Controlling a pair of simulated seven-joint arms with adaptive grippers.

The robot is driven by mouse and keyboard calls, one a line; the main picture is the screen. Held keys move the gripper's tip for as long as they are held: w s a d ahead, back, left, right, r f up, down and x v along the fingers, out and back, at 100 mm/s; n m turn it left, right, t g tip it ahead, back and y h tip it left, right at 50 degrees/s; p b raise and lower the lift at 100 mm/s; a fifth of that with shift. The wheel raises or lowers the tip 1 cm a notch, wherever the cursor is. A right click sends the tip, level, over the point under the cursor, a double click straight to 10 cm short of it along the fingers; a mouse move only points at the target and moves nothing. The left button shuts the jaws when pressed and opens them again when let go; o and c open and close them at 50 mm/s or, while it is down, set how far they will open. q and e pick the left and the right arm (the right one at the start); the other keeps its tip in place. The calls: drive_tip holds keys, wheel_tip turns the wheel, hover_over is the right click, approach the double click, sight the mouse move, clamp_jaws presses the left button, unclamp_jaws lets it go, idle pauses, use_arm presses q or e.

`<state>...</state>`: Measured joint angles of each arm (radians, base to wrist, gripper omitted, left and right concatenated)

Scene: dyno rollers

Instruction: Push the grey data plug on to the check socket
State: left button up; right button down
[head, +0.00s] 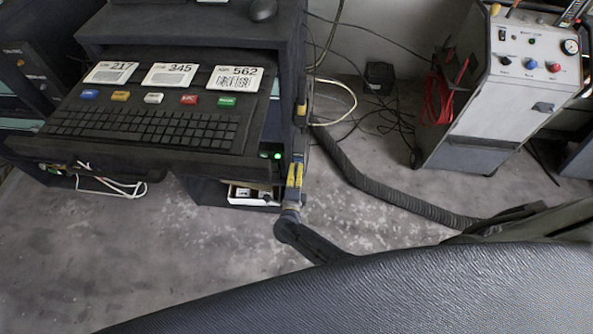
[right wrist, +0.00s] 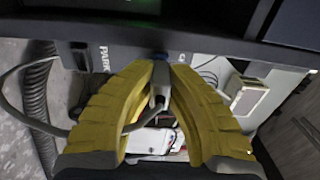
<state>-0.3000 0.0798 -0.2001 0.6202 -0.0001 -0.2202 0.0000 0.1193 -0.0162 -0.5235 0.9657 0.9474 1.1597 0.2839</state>
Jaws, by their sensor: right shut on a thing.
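My right gripper (head: 296,170) is at the right edge of the desk console in the head view. In the right wrist view its yellow fingers (right wrist: 160,78) are shut on the grey data plug (right wrist: 159,88). A grey cable (right wrist: 38,124) loops in from the left to the plug. My left gripper is not in view.
A second holder (right wrist: 79,56) sits left of the "PARK" label on the rail. A white box (right wrist: 246,96) is right of the fingers. The desk console (head: 150,128) with keyboard and cards stands left; a grey trolley (head: 515,100) stands right. A thick hose (head: 375,190) lies on the floor.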

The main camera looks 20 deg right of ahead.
drive_tip(key=shift+w+d, duration=0.2)
drive_tip(key=shift+w, duration=0.15)
idle(0.3)
drive_tip(key=c, duration=1.4)
unclamp_jaws()
drive_tip(key=shift+s, duration=0.1)
